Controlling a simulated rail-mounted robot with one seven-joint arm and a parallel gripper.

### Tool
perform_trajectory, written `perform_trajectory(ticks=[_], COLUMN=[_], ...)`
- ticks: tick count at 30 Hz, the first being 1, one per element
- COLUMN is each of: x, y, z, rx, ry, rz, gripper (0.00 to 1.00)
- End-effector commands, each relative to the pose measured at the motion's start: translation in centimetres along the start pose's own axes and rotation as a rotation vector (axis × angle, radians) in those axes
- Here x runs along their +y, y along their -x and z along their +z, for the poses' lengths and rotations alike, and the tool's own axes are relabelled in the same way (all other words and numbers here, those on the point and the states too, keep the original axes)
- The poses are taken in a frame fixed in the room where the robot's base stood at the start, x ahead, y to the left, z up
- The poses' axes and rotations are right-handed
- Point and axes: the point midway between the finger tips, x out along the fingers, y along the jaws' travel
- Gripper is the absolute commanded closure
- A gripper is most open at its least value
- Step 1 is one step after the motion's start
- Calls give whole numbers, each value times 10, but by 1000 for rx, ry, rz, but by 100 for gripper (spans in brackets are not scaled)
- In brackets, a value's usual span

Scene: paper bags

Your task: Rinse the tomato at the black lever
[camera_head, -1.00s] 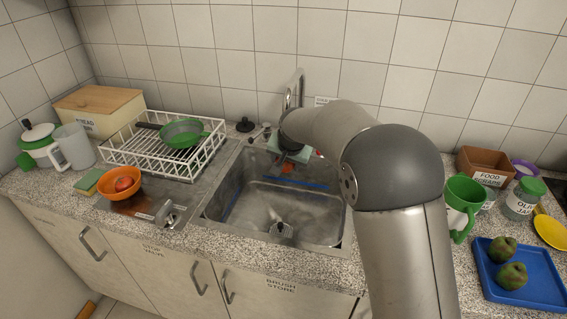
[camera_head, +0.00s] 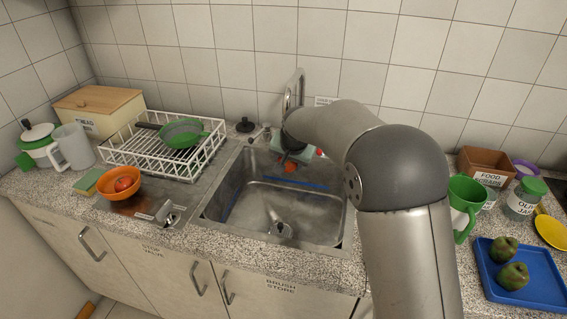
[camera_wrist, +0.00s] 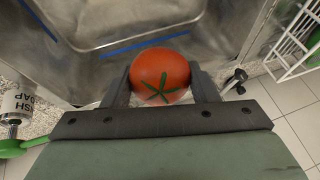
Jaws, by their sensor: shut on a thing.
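My gripper (camera_wrist: 160,80) is shut on a red tomato (camera_wrist: 160,70) with a green star-shaped top, one finger on each side of it. In the head view the tomato (camera_head: 290,167) shows under my gripper (camera_head: 291,160), over the back part of the sink, near the faucet (camera_head: 297,88). My arm hides the faucet's lower part. A black knob-like part (camera_head: 245,125) stands behind the sink's back left corner. A small dark-tipped lever (camera_wrist: 238,76) shows right of the tomato in the wrist view; I cannot tell which fixture it belongs to.
The steel sink (camera_head: 245,205) has a drain (camera_head: 280,229) and a blue strip (camera_head: 298,184). A blue tray (camera_head: 490,283) with green produce lies right.

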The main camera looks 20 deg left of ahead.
Motion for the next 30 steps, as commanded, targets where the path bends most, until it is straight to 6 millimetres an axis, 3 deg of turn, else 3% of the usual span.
perform_trajectory(ticks=[30], x=[35], y=[36], z=[58], rx=[1], ry=[0], rz=[-1], gripper=[71])
